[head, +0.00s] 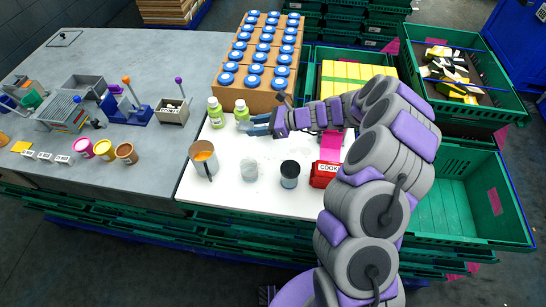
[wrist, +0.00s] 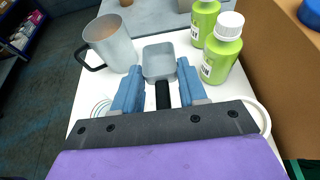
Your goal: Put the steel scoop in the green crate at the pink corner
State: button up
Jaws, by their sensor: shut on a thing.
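The steel scoop (wrist: 159,60) has a grey square bowl and a black handle. My gripper (wrist: 158,90) is shut on the black handle, with the bowl pointing away from my wrist. In the head view my gripper (head: 258,124) is over the back left of the white board, beside the green bottles; the scoop is hard to make out there. An empty green crate (head: 462,237) stands at the right, with a pink patch (head: 493,201) on its right wall. My arm hides part of its left side.
Two green bottles (head: 215,112) stand close to my gripper, with a cardboard box of blue-lidded jars (head: 258,62) behind. A metal jug (head: 203,160), a glass (head: 249,170), a dark jar (head: 289,174) and a red box (head: 324,174) stand on the white board (head: 225,190).

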aim_at(259, 150)
jog(key=a+f, duration=0.2)
jog(key=f, duration=0.1)
jog(key=shift+s+f+b, duration=0.1)
jog(key=shift+f+b, duration=0.1)
jog(key=shift+b, duration=0.2)
jog(key=f, duration=0.1)
jog(key=d+f, duration=0.1)
jog(key=d+f+b, duration=0.1)
jog(key=shift+f, duration=0.4)
notch_tip(259, 150, down, 2)
jog(key=shift+a+f, duration=0.1)
jog(key=shift+f, duration=0.1)
jog(key=shift+a+f+b, duration=0.25)
jog(key=shift+f+b, duration=0.05)
jog(key=shift+a, duration=0.3)
jog(key=o, duration=1)
jog(key=shift+d+r, duration=0.1)
jog(key=shift+d, duration=0.35)
jog(key=shift+o, duration=0.2)
jog(key=shift+d, duration=0.1)
